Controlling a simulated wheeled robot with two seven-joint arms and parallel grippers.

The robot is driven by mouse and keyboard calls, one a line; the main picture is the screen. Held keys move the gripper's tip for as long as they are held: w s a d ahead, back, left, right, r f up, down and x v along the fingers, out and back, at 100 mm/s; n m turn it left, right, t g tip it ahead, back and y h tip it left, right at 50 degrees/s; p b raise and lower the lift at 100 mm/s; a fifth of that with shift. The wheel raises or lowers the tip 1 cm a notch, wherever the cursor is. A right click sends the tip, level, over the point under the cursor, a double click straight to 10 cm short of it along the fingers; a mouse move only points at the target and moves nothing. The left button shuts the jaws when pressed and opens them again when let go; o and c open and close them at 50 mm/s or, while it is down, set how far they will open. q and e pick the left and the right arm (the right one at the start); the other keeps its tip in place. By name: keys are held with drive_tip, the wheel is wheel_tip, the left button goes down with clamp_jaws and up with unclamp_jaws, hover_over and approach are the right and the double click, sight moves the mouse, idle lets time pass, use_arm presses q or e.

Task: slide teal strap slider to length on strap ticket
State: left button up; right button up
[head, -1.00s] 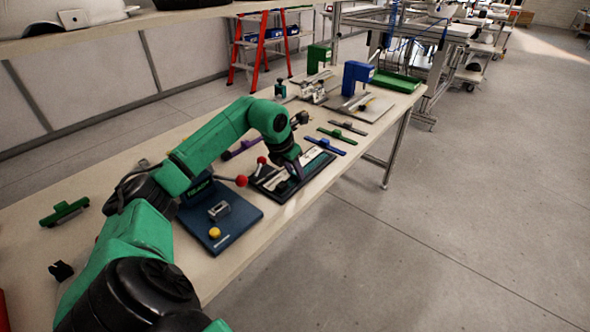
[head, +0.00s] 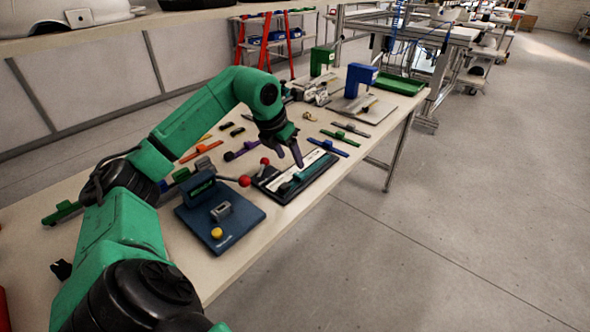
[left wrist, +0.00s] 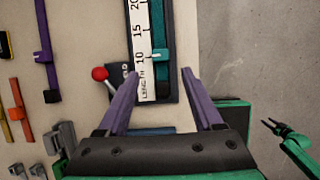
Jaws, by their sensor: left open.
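The strap ticket (head: 325,158) is a dark tray with a white printed scale along it. In the left wrist view the scale (left wrist: 143,62) reads LENGTH, 10, 15, 20. A teal strap (left wrist: 157,20) lies beside the scale, with a teal slider (left wrist: 160,54) across it near the 10 mark. The teal strap also shows in the head view (head: 312,172). My left gripper (head: 288,157) has purple fingers, open and empty, above the near end of the ticket. In the left wrist view its fingertips (left wrist: 160,72) stand apart on either side of the ticket's near end.
A blue fixture (head: 228,225) with red-knobbed levers stands left of the ticket. Green and blue presses (head: 360,78) and a green tray (head: 400,85) stand farther back. The table edge is close on the right.

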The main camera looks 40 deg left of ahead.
use_arm(q)
drive_tip(key=v, duration=0.7)
